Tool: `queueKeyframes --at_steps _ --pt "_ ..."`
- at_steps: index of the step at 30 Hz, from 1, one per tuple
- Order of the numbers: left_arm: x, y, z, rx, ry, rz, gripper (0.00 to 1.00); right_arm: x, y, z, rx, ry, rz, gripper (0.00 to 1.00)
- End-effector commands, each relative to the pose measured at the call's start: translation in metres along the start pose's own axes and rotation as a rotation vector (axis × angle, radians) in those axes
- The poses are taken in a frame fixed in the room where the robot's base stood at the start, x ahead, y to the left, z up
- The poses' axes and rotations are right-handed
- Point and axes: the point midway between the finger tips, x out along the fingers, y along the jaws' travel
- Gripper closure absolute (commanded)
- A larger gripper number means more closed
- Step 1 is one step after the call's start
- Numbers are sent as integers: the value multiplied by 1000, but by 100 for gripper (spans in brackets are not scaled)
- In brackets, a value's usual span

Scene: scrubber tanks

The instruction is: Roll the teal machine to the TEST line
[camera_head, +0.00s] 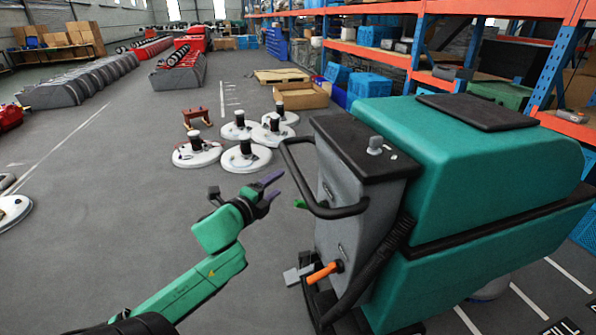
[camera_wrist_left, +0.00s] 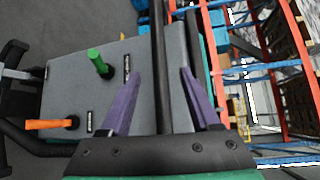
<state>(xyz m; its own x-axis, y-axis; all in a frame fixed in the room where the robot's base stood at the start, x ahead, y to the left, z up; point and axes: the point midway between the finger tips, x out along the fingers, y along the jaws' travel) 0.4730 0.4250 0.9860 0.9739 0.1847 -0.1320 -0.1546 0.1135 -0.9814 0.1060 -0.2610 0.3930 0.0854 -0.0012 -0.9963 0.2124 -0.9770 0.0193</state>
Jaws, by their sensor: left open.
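The teal machine (camera_head: 480,165) stands upright at the right of the head view, with a grey rear panel, black top and looped black handle (camera_head: 335,212). A green knob (camera_wrist_left: 98,62) and an orange lever (camera_wrist_left: 50,124) show on the panel in the left wrist view. My left gripper (camera_head: 272,187), with purple fingers, is open and empty just left of the handle. In the left wrist view the black handle bar (camera_wrist_left: 160,70) lines up between the open fingers (camera_wrist_left: 160,90); contact does not show. My right gripper is out of view. I cannot make out a TEST marking.
Round floor-scrubber units (camera_head: 245,157) stand on the floor beyond my gripper. Orange-and-blue shelving (camera_head: 400,60) with crates runs along the right. White floor lines and partly cut-off lettering (camera_head: 562,328) lie at the lower right. The floor at left centre (camera_head: 110,220) is clear.

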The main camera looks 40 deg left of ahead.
Motion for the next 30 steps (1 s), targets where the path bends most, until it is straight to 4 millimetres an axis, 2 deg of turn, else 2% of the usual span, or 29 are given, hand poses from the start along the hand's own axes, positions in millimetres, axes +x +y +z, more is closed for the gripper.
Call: queueKeyframes --at_steps 3,12,18,24,25,27,30 --pt "29 -2 1 -2 -2 -3 37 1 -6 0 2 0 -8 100" --pt "90 0 1 -6 -2 1 37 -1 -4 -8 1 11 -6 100" --pt "107 1 0 -4 -1 2 37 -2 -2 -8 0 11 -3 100" --pt "107 1 0 -4 0 3 37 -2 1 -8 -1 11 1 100" --pt "107 1 0 -4 0 3 41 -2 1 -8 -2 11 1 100" --pt "107 1 0 -4 0 3 68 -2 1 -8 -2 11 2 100" --pt "107 2 0 -4 0 3 100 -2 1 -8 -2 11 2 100"
